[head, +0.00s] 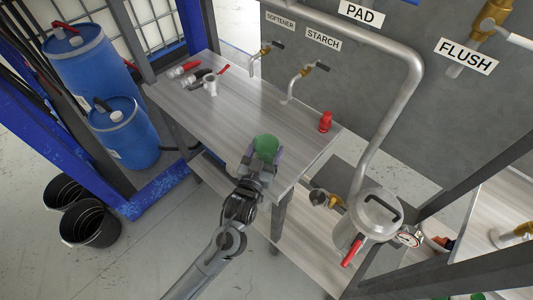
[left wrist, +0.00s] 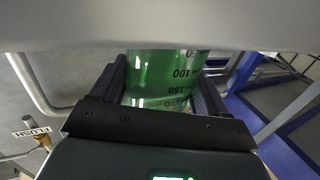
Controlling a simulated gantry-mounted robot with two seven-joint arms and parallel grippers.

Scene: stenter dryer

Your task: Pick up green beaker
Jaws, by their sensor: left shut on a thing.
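The green beaker (head: 265,146) is at the front edge of the wooden-topped table. My left gripper (head: 262,160) is shut on the beaker, with a finger on each side of it. In the left wrist view the beaker (left wrist: 165,77) shows as clear green with dark volume marks, between the dark fingers of my left gripper (left wrist: 163,85). I cannot tell whether the beaker's base touches the table. My right gripper is not in view.
A steel pot (head: 368,222) stands at right. Blue drums (head: 120,130) and black buckets (head: 90,222) stand at left.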

